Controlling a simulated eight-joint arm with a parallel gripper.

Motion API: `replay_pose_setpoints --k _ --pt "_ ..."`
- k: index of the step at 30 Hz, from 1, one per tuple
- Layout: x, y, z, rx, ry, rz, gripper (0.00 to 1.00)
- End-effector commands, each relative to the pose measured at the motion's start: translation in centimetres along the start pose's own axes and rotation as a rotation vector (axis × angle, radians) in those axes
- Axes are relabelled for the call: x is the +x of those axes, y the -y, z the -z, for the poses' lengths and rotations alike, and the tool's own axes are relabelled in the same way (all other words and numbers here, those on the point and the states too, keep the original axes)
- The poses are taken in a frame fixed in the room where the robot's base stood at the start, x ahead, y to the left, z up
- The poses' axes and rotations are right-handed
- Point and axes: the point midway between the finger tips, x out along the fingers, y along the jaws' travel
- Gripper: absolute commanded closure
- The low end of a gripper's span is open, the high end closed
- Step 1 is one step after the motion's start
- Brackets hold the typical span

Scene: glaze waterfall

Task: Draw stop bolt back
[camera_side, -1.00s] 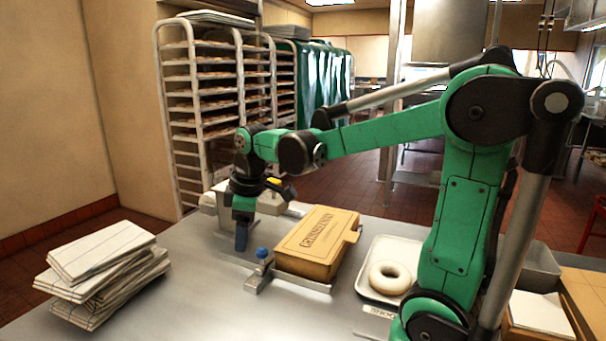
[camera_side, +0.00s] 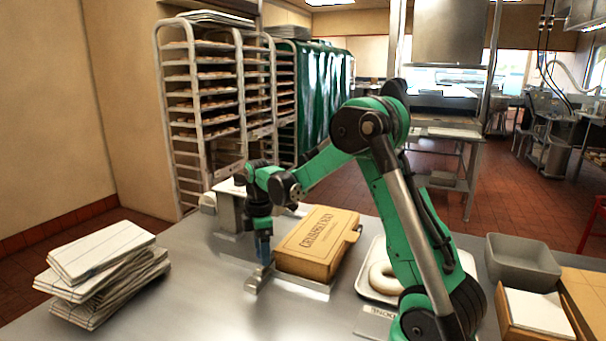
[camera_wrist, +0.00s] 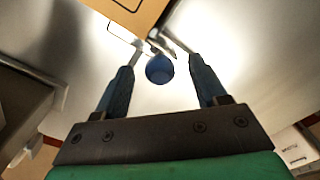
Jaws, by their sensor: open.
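The stop bolt shows as a round blue knob (camera_wrist: 159,69) in the wrist view, at the end of a metal fitting beside the yellow carton. My gripper (camera_wrist: 160,80) is open, with one blue finger on each side of the knob and a gap on both sides. In the side view my gripper (camera_side: 263,260) points down at the left end of the metal bracket (camera_side: 256,282), and the knob is hidden behind the fingers there. The yellow printed carton (camera_side: 318,243) sits against the bracket's rail, just right of my gripper.
A white tray with a glazed ring (camera_side: 381,276) lies right of the carton. Stacked folded cloths (camera_side: 100,268) lie at the left. A grey machine (camera_side: 228,207) stands behind my gripper. A grey bin (camera_side: 522,262) is at the right. The front of the table is clear.

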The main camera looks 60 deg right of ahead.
Motion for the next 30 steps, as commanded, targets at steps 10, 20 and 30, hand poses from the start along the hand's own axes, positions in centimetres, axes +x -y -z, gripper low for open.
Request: replay_pose_setpoints --k 10,20,30 --pt "0.00 0.00 0.01 0.000 0.000 0.000 0.77" --pt "-0.02 0.00 0.01 0.000 0.000 0.000 1.00" --pt "-0.03 0.00 0.00 0.001 0.000 0.000 1.00"
